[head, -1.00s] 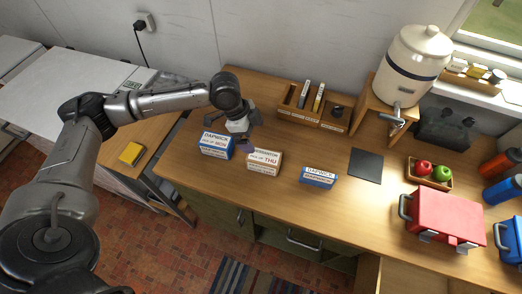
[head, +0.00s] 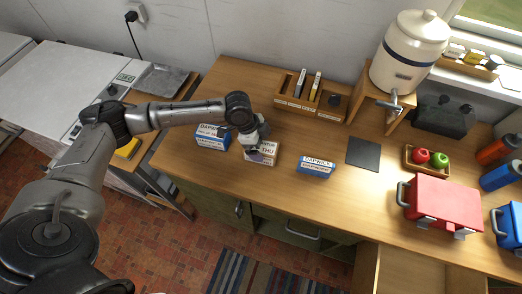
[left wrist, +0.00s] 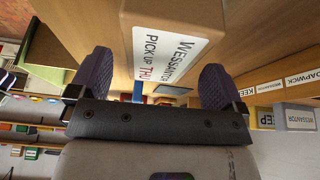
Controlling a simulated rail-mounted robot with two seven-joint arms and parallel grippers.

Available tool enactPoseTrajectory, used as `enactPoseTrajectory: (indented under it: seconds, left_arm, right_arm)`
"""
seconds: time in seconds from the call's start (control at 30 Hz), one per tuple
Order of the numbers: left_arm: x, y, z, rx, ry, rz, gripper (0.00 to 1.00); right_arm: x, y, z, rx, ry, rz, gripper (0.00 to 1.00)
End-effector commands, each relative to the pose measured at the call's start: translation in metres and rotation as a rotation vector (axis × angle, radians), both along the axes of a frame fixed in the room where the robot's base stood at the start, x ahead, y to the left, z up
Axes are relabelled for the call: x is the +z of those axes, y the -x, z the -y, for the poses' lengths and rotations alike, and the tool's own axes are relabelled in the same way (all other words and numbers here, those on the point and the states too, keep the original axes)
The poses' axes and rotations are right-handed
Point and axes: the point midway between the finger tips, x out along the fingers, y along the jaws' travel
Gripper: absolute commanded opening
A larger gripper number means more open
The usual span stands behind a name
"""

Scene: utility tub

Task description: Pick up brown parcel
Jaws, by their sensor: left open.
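The brown parcel (head: 263,156) stands on the wooden counter, with a white label reading "PICK UP THU". My left gripper (head: 257,142) is over and against its upper left part in the head view and hides some of it. In the left wrist view the parcel (left wrist: 170,14) shows large, just beyond the open fingers (left wrist: 155,80), with its label facing me between them. The fingers are apart, one to each side, and I cannot tell whether they touch it. My right gripper is not in view.
A blue and white parcel (head: 212,138) stands close on the left, and another (head: 316,166) on the right. A dark mat (head: 363,154), a red case (head: 440,203) and a wooden organizer (head: 300,101) are further right and behind. The counter front is clear.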

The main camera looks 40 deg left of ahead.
Motion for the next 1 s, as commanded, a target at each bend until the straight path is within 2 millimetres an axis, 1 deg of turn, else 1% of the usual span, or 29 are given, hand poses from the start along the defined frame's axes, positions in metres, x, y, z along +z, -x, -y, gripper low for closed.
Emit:
enactPoseTrajectory:
  seconds: [0.2,0.3,1.0]
  left_arm:
    - [-0.028,-0.004,0.010,0.000,0.000,-0.002,0.96]
    - [-0.037,-0.005,0.013,0.000,0.000,-0.001,0.96]
    - [-0.040,-0.006,0.013,0.000,0.000,-0.001,0.95]
  right_arm:
    - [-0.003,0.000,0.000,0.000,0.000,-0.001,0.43]
    - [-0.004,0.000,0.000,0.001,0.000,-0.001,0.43]
    - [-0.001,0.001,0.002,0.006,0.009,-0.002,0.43]
